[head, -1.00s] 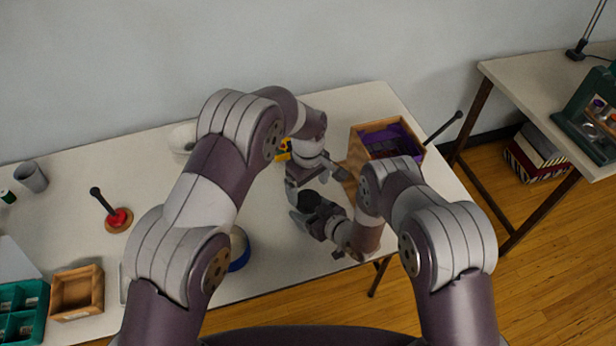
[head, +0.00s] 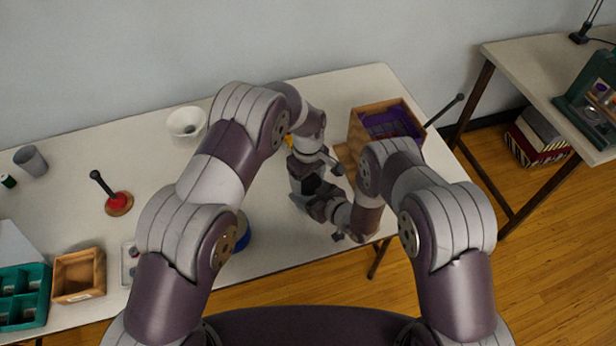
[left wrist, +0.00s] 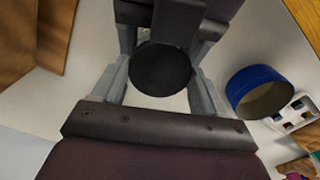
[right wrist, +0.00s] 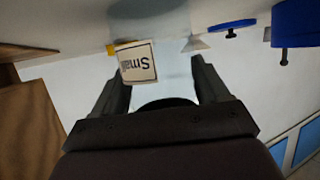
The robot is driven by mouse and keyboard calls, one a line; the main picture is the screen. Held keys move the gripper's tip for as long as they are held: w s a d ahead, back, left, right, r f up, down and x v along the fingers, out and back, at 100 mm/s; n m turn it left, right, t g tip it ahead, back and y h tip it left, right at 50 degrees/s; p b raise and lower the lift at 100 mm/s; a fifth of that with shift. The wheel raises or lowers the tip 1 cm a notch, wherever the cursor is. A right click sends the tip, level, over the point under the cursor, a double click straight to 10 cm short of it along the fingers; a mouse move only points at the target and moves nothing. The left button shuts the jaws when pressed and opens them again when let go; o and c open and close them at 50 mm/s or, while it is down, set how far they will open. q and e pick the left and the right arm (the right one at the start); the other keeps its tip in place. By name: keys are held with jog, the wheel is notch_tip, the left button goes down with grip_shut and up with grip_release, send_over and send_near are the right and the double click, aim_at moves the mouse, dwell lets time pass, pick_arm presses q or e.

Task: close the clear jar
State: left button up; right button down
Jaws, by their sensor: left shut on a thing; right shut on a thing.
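The clear jar (right wrist: 178,68) is a pale see-through body in the right wrist view. A white label reading "Small" (right wrist: 137,64) shows upside down there, on or beside it. My left gripper (left wrist: 160,82) is shut around the jar, and its fingers flank a round black lid (left wrist: 160,66). My right gripper (right wrist: 158,82) is shut on the lid, which shows as a dark arc between its fingers. In the head view both grippers meet near the table's right front, and the arms hide most of jar and lid. I cannot tell whether the lid is seated.
A wooden box (head: 353,128) with purple lining stands behind at right. A blue round container (left wrist: 258,92) lies left of the grippers. A white bowl (head: 187,122), red-based stand (head: 118,203), wooden tray (head: 78,291) and teal tray (head: 24,318) are farther left. The table's front edge is close.

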pick_arm(q)
jog(key=m, duration=0.6)
jog(key=o, duration=1.2)
jog(key=shift+c, duration=0.2)
jog(key=shift+r, duration=2.25)
jog(key=shift+c, duration=0.4)
